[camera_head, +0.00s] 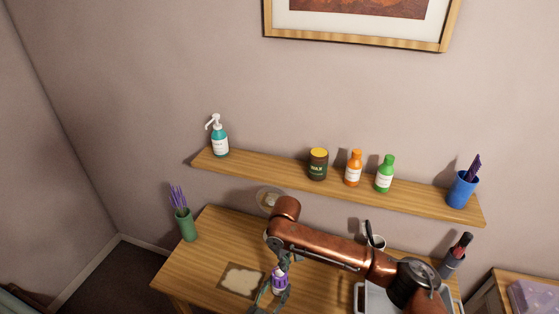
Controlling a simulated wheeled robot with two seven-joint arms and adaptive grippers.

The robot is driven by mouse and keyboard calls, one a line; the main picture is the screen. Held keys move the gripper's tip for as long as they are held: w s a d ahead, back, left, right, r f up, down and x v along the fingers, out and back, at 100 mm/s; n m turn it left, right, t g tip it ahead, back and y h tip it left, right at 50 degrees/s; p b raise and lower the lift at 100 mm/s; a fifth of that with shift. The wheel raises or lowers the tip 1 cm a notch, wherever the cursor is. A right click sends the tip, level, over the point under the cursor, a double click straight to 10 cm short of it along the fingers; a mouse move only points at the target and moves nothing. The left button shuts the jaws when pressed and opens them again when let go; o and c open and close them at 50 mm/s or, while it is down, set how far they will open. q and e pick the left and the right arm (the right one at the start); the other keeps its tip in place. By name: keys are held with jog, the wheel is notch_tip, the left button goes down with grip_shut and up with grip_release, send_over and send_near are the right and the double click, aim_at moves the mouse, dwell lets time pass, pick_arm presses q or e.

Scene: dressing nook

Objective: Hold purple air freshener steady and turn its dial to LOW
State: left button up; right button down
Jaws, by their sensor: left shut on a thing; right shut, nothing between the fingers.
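The purple air freshener (280,276) stands upright near the front of the wooden table, small in the view. My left gripper (273,298) is at the bottom edge of the head view, its fingers shut around the lower part of the freshener. My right arm comes in from the right and bends down over the table. My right gripper (281,263) points down at the top of the freshener and is shut with nothing between its fingers. I cannot tell whether it touches the top. The dial and its marks are hidden or too small to read.
The table (215,241) also bears a patterned mat (242,281), a green vase (186,226), a cup (376,242), a grey tray (358,297) and a brush holder (451,264). A wall shelf (270,167) with bottles hangs behind. The table's left part is fairly clear.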

jog(key=shift+r, duration=0.45)
pick_arm(q)
jog(key=o, duration=1.4)
jog(key=shift+s+a, duration=0.1)
jog(key=shift+a, duration=0.05)
